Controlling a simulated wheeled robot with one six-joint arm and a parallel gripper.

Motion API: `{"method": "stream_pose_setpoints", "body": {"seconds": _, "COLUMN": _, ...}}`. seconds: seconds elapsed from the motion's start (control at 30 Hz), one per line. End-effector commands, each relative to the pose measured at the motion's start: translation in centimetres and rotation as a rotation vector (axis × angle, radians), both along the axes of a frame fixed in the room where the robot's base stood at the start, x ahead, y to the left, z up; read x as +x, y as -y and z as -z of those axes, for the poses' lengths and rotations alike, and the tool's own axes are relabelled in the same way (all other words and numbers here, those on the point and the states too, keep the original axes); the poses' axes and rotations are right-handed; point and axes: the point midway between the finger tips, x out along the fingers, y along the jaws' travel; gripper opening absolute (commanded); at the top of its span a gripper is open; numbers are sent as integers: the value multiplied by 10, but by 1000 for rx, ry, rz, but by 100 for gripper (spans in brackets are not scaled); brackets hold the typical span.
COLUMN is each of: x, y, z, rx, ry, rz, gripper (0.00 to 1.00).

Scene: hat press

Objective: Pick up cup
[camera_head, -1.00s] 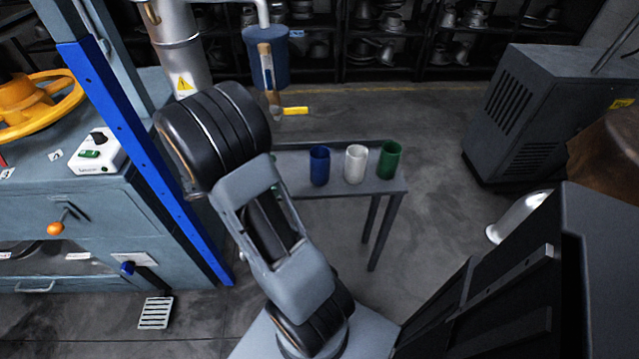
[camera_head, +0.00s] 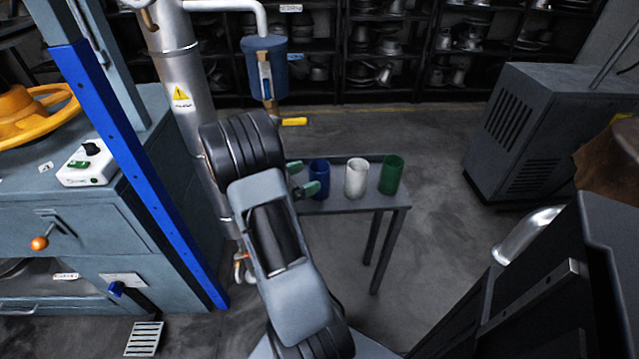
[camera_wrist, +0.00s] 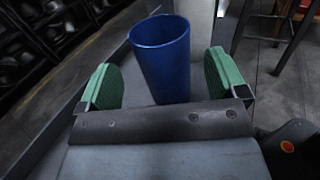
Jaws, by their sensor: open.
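Three cups stand upright in a row on a small grey table (camera_head: 340,203): a blue cup (camera_head: 319,174), a white cup (camera_head: 356,178) and a green cup (camera_head: 391,175). My gripper (camera_head: 305,178) is at the blue cup, with its green fingers apart. In the wrist view, the blue cup (camera_wrist: 161,56) stands upright ahead of my gripper (camera_wrist: 165,85), between the two green finger pads. The pads look clear of the cup's sides. The cup's lower end is partly hidden by the gripper body. The white cup (camera_wrist: 196,30) shows just behind the blue one.
A press with a blue post (camera_head: 128,165) stands on the left. A pipe with a yellow-handled valve (camera_head: 290,122) rises behind the table. A grey cabinet (camera_head: 540,130) stands at the right. Open floor (camera_head: 435,170) lies between table and cabinet.

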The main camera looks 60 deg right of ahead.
Motion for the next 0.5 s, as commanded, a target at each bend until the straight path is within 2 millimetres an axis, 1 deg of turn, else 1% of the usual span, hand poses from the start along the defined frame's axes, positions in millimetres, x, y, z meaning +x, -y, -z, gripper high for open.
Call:
{"method": "stream_pose_setpoints", "body": {"seconds": 0.3, "x": -20, "y": 34, "z": -2, "rx": 0, "ry": 2, "rz": 3, "gripper": 91}}
{"method": "stream_pose_setpoints", "body": {"seconds": 0.5, "x": -25, "y": 44, "z": -3, "rx": 0, "ry": 1, "rz": 1, "gripper": 91}}
